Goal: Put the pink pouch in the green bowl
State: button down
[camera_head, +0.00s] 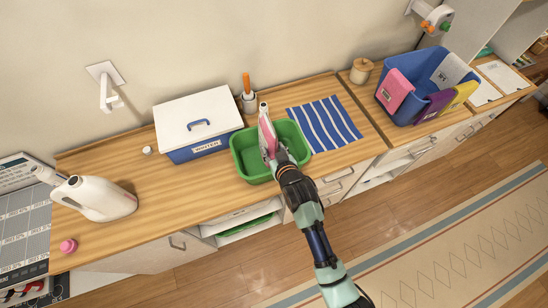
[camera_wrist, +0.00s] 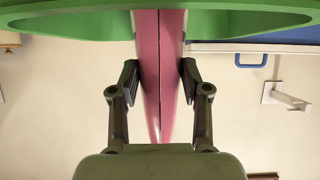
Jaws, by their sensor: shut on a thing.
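The green bowl (camera_head: 243,146) stands on the wooden counter, between the white and blue box and the striped cloth. My gripper (camera_head: 278,155) is over the bowl and shut on the pink pouch (camera_head: 266,132), which stands upright with its white upper end above the rim. In the wrist view the pouch (camera_wrist: 160,75) is pinched between both fingers of my gripper (camera_wrist: 160,82), and the green bowl (camera_wrist: 80,20) spans the top of the picture. I cannot tell whether the pouch's lower end touches the bowl floor.
A white box with a blue base (camera_head: 199,120) stands left of the bowl. A striped cloth (camera_head: 324,124) lies to the right. A white jug (camera_head: 100,199) is at the left; the counter between jug and bowl is clear.

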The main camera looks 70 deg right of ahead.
jog(key=shift+f+b, duration=0.3)
jog(key=shift+f, duration=1.9)
jog(key=c, duration=0.5)
grip_release()
jog(key=shift+f, duration=0.15)
jog(key=shift+r, duration=0.3)
jog(key=p+v, duration=0.1)
jog(key=v, duration=1.1)
jog(key=shift+f, duration=0.1)
